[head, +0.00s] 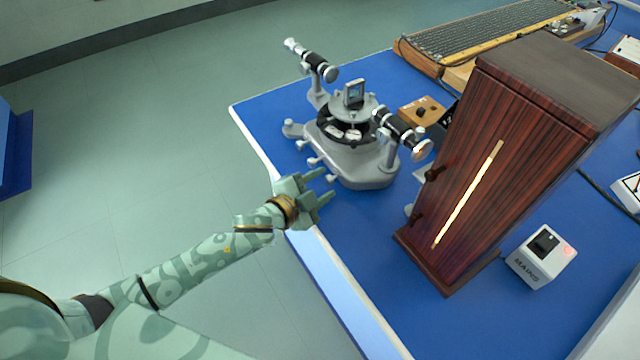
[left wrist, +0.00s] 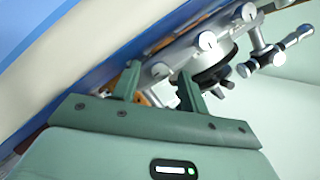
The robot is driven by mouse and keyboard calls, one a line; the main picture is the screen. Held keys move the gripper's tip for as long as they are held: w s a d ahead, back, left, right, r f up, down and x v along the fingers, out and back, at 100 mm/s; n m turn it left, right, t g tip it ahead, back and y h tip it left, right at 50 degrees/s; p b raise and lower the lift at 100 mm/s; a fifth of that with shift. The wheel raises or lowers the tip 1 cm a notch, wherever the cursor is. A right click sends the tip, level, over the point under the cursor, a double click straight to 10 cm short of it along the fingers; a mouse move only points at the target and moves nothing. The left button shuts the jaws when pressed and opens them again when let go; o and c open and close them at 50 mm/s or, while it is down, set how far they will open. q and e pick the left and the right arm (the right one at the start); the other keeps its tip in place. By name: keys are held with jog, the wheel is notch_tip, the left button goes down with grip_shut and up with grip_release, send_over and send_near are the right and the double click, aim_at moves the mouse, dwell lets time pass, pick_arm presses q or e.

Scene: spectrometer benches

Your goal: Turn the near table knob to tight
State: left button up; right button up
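The grey spectrometer (head: 365,175) stands near the left edge of the blue bench, with a round table carrying a small prism-like block (head: 354,94). Several small silver knobs stick out from its near left side, among them one low knob (head: 331,178) close to my fingers. My left gripper (head: 325,185) is open, with its fingers pointing at these knobs. In the left wrist view my left gripper (left wrist: 159,78) has its fingers spread. A round silver knob (left wrist: 160,70) shows between and beyond the fingertips; I cannot tell whether they touch it. My right gripper is out of view.
A tall dark wooden box (head: 500,150) with a glowing slit stands right of the spectrometer. A white switch box (head: 542,256) is beside it. A keyboard-like grid instrument (head: 480,40) lies at the back. The floor left of the bench is clear.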

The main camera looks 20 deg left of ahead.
pick_arm(q)
jog(key=p+v, duration=0.3)
jog(key=v, duration=1.3)
jog(key=shift+p, duration=0.35)
jog(key=shift+s+a+r, duration=0.1)
